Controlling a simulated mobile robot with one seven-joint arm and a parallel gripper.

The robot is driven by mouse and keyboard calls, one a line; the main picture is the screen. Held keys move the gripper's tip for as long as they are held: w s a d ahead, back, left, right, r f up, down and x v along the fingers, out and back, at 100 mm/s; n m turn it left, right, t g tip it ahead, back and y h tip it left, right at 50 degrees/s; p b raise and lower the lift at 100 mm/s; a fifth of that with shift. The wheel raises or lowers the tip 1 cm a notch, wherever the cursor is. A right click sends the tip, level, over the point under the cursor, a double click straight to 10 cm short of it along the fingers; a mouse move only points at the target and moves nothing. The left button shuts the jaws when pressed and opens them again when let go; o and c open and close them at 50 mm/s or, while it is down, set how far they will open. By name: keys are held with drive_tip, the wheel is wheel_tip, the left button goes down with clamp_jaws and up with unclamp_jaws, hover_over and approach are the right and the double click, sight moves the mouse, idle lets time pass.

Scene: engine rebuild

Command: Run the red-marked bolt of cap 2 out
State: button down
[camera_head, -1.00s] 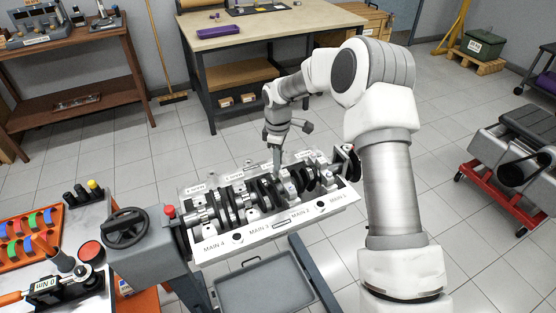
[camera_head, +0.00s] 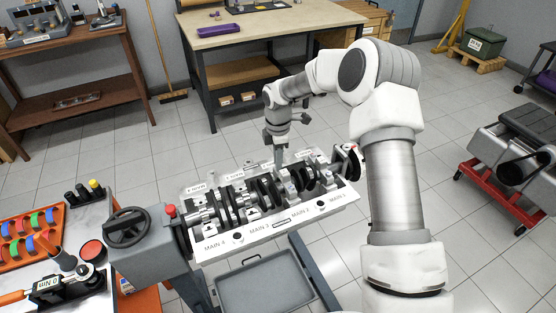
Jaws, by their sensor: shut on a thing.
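The engine block (camera_head: 215,246) lies on its stand with the crankshaft (camera_head: 236,202) in it, and labels MAIN 1 to MAIN 4 run along its near edge. A bearing cap (camera_head: 288,187) sits on the crankshaft in line with the MAIN 2 label. My gripper (camera_head: 279,160) points down at the far side of the block, behind this cap. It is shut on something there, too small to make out. The red mark on the bolt cannot be made out at this size.
A handwheel (camera_head: 126,228) and a red button (camera_head: 169,210) are at the block's left end. A grey tray (camera_head: 262,288) lies below the block. A tool bench (camera_head: 90,215) stands at the left, a worktable (camera_head: 262,30) behind. Open floor lies between.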

drive_tip(key=shift+s+d+f, duration=0.1)
drive_tip(key=shift+s+f, duration=0.2)
drive_tip(key=shift+f, duration=0.05)
drive_tip(key=c, duration=1.1)
unclamp_jaws()
drive_tip(key=shift+o, duration=0.2)
drive_tip(key=shift+w+r, duration=0.2)
drive_tip(key=shift+r, duration=0.1)
wheel_tip(320, 180, up, 17)
